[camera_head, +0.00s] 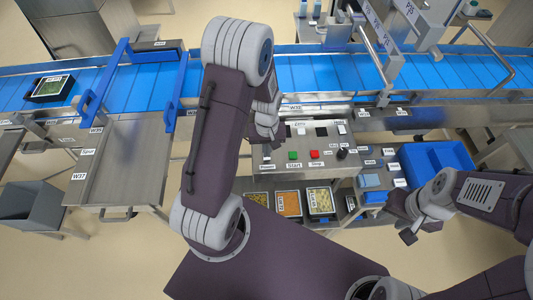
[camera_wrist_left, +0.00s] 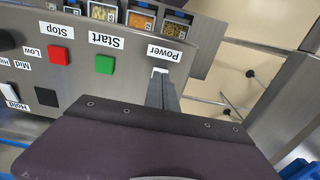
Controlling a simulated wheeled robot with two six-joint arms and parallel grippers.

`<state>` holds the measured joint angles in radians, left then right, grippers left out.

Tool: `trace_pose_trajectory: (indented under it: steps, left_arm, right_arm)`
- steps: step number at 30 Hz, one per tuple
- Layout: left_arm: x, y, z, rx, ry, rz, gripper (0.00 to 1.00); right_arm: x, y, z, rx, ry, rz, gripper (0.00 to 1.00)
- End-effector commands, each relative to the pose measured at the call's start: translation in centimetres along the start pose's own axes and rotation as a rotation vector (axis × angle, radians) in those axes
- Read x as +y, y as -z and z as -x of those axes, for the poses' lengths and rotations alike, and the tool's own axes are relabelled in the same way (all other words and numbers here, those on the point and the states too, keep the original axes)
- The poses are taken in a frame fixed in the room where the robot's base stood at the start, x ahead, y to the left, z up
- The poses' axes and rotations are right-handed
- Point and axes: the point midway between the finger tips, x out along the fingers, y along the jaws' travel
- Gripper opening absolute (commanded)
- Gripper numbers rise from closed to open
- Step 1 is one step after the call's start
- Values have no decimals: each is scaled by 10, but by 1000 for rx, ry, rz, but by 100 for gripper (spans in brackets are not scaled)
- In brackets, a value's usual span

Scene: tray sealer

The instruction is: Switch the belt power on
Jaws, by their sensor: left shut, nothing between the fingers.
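The control panel (camera_head: 328,168) stands in front of the belt, with a green Start button (camera_head: 292,155) and a red Stop button (camera_head: 314,154). In the left wrist view the panel appears upside down. There the Power label (camera_wrist_left: 163,53) sits beside a small white switch (camera_wrist_left: 159,70), mostly hidden behind my left gripper (camera_wrist_left: 160,80). The shut, empty fingertips are right at that switch; I cannot tell whether they touch it, or which way it is set. In the head view my left gripper (camera_head: 268,143) is over the panel's left part. My right gripper (camera_head: 406,236) hangs right of the panel, its jaws unclear.
The green Start button (camera_wrist_left: 105,64) and red Stop button (camera_wrist_left: 59,55) are close to my left fingers. Food bins (camera_head: 289,204) stand below the panel. The blue belt (camera_head: 315,73) runs behind it, carrying a filled tray (camera_head: 53,86) at the far left.

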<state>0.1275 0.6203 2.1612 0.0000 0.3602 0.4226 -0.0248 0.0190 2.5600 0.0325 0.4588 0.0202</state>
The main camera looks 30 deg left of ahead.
Motion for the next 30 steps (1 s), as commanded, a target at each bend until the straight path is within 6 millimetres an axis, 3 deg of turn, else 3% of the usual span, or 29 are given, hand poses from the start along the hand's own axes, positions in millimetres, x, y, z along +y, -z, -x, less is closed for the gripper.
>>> trace_pose_trajectory:
  steps: [30]
  left_arm:
    - [0, 0, -9, 0, 0, 0, 0]
  right_arm:
    - [0, -1, -7, 0, 0, 0, 36]
